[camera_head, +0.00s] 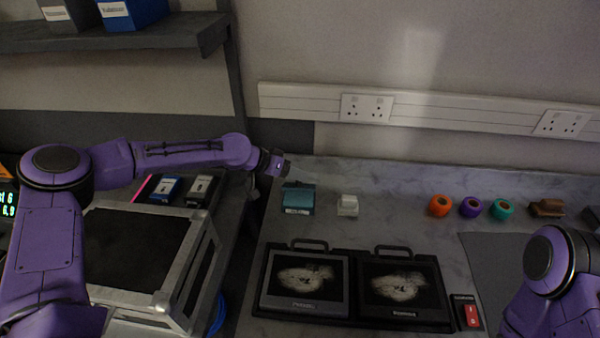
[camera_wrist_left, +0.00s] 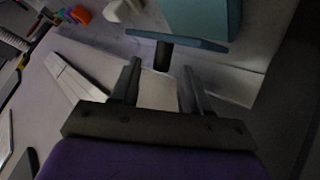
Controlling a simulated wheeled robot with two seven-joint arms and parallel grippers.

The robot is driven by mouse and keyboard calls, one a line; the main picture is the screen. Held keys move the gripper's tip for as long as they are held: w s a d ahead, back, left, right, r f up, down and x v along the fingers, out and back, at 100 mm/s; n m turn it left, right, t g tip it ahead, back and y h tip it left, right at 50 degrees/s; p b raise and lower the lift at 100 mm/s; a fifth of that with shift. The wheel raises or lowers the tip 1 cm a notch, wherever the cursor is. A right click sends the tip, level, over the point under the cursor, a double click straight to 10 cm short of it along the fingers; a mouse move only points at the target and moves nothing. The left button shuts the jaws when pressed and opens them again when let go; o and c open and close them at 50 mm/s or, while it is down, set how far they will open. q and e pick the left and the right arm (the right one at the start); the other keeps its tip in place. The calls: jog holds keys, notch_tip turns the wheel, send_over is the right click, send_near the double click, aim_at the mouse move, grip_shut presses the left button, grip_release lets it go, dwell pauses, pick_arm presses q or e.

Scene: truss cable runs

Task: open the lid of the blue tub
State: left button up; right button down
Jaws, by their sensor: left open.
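The blue tub (camera_head: 298,198), teal-blue with a pale label on its front, stands on the grey worktop near the wall. In the left wrist view the tub (camera_wrist_left: 203,14) is at the top, partly cut off. Its flat lid (camera_wrist_left: 190,42) lies across the tub's mouth and looks shut. A short dark knob (camera_wrist_left: 163,57) sticks out from the lid towards my left gripper. My left gripper (camera_head: 284,168) is just above the tub; in its wrist view the open fingers (camera_wrist_left: 160,78) are empty, with the knob near their tips. My right gripper is out of view.
A small white block (camera_head: 347,205) stands right of the tub. Two dark screens (camera_head: 305,283) lie in front of it. Orange (camera_head: 440,205), purple and teal rolls stand further right. A silver-edged case (camera_head: 188,262) is at the left, below my left arm.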

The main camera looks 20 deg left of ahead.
pick_arm(q)
jog(key=x, duration=0.3)
jog(key=shift+s, duration=0.1)
